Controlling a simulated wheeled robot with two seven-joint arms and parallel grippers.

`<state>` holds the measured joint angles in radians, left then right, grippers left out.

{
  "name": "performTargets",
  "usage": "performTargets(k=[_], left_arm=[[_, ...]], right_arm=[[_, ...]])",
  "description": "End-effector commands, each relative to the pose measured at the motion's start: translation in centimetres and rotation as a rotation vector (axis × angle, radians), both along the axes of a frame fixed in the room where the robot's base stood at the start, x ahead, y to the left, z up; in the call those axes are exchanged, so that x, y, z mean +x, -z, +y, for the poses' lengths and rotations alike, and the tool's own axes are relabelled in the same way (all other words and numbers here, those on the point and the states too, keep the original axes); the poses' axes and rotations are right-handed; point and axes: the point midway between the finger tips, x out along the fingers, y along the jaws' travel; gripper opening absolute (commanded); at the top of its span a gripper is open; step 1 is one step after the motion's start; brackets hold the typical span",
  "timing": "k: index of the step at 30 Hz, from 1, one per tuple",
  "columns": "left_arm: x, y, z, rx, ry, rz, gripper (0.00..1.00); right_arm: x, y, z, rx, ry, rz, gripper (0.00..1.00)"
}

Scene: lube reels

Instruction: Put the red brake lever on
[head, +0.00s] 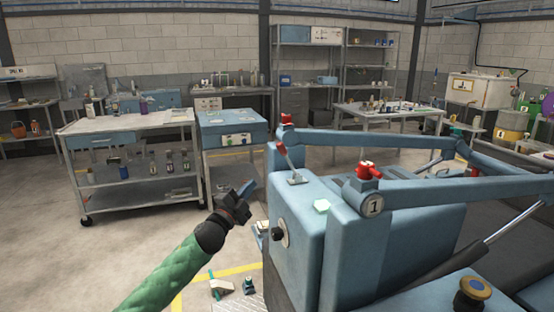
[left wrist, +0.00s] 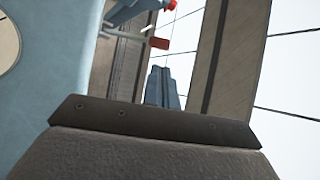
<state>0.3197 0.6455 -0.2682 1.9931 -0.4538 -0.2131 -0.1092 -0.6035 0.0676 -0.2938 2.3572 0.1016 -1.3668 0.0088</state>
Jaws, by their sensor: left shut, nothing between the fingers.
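The brake lever (head: 289,162) has a red grip at its upper end and a pale metal shaft. It rises from a small plate on top of the blue machine housing (head: 300,215) and tilts up to the left. A red-ended lever (left wrist: 158,43) also shows in the left wrist view, beyond the fingers; it looks like the same one. My left gripper (head: 246,189) is to the left of the housing, lower than the lever and apart from it. Its fingers (left wrist: 165,88) are shut together with nothing between them. My right gripper is not in view.
A red cap (head: 368,170) sits by the arm joint marked 1, and another red part (head: 286,119) stands behind the lever. Long blue arms (head: 440,188) extend right. A blue cabinet (head: 232,130) and a wheeled bench (head: 125,122) stand behind. The floor to the left is mostly clear.

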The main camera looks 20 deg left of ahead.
Motion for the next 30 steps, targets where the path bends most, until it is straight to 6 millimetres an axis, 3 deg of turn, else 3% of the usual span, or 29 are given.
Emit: performTargets(k=[17,30], left_arm=[[0.0,-0.5,-0.6,0.016,0.024,-0.019,0.00],[5.0,-2.9,-2.3,0.015,0.023,-0.020,0.00]], right_arm=[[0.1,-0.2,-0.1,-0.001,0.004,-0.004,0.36],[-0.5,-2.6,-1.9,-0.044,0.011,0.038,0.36]])
